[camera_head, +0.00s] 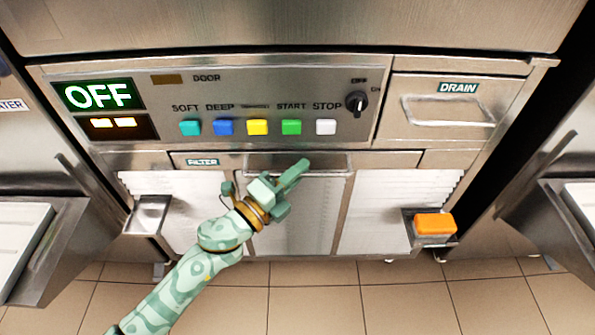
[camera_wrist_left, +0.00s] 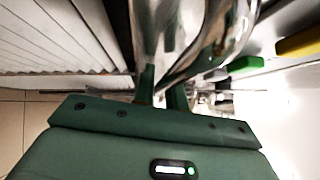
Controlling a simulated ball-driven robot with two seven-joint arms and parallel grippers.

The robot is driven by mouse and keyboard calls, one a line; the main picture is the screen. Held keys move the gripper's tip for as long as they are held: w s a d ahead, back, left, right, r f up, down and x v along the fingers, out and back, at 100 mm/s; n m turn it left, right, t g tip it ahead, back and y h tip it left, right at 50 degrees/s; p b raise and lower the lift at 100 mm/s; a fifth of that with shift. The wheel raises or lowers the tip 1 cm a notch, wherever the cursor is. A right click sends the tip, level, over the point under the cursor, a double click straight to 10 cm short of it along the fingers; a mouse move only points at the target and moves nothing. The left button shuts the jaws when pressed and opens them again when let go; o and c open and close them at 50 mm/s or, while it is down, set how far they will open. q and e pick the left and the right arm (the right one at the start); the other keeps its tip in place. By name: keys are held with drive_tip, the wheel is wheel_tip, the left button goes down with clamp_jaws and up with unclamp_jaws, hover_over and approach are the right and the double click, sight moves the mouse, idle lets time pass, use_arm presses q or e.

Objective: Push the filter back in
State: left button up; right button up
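The filter drawer front (camera_head: 390,160) is a wide, low metal panel with a FILTER label at its left end, below the control panel. A recessed metal handle (camera_head: 325,161) is in its middle. I cannot tell how far the drawer stands out. My left gripper (camera_head: 297,185) is in front of the drawer's middle, its upper finger overlapping the handle in the head view. In the left wrist view the two green fingers (camera_wrist_left: 162,90) are slightly apart, with nothing visibly held; shiny curved metal lies just beyond them. I cannot tell whether they touch it. My right gripper is out of view.
Above are the control panel's coloured buttons (camera_head: 257,127), an OFF display (camera_head: 97,95) and a knob (camera_head: 357,101). A DRAIN drawer (camera_head: 450,130) is at upper right. An orange block (camera_head: 435,224) sits on a small right tray; an empty metal tray (camera_head: 148,213) juts out left.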

use_arm(q)
drive_tip(key=o, duration=0.3)
drive_tip(key=shift+a+f, duration=0.1)
drive_tip(key=shift+a, duration=0.05)
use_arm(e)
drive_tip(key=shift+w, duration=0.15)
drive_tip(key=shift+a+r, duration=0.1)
use_arm(q)
drive_tip(key=shift+s+f, duration=0.1)
drive_tip(key=shift+s, duration=0.05)
drive_tip(key=p+v, duration=0.3)
drive_tip(key=v, duration=1.3)
drive_tip(key=shift+r, duration=0.25)
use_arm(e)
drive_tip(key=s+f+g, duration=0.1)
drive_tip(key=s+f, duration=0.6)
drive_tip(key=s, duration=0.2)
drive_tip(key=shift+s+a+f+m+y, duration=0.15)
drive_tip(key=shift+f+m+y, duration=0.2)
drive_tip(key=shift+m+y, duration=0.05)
use_arm(q)
drive_tip(key=shift+a, duration=0.1)
